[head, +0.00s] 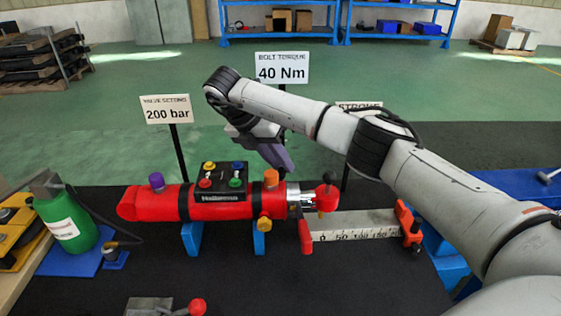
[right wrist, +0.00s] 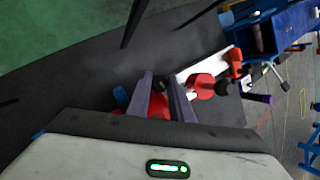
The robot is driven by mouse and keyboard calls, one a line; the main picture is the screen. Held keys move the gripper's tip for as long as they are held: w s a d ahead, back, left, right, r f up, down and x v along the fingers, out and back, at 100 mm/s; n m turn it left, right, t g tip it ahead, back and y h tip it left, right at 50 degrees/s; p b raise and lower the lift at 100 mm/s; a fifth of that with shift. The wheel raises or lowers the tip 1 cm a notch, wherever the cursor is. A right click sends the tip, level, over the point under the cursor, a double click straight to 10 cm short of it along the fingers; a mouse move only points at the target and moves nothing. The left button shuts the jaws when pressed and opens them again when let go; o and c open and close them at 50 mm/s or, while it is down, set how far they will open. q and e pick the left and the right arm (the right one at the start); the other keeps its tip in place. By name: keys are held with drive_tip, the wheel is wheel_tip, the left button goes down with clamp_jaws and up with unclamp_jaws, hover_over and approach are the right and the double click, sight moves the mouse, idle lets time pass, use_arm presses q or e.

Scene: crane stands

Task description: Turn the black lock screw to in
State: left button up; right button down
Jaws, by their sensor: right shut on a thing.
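The red cylinder (head: 155,204) lies on blue supports across the dark bench top in the head view. It carries a purple knob (head: 156,181), an orange knob (head: 271,178), a yellow knob (head: 264,224) and a black box (head: 219,196) with coloured buttons. My right gripper (head: 284,162) reaches down behind the cylinder's right part, its purple fingers pointing down. In the right wrist view the fingers (right wrist: 164,82) are shut on a small dark thing (right wrist: 158,104), seemingly the black lock screw, above red metal. The head view does not show the screw clearly. My left gripper is not in view.
A white scale bar (head: 355,225) with red end pieces extends right of the cylinder. A green bottle (head: 68,220) stands at left. Sign posts, including the 40 Nm sign (head: 282,68), stand behind. A grey block with a red-knobbed lever (head: 150,306) is at the front.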

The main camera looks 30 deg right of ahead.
idle(0.4)
drive_tip(key=c, duration=1.6)
unclamp_jaws()
drive_tip(key=shift+r, duration=0.1)
drive_tip(key=v, duration=1)
drive_tip(key=shift+w+a, duration=0.15)
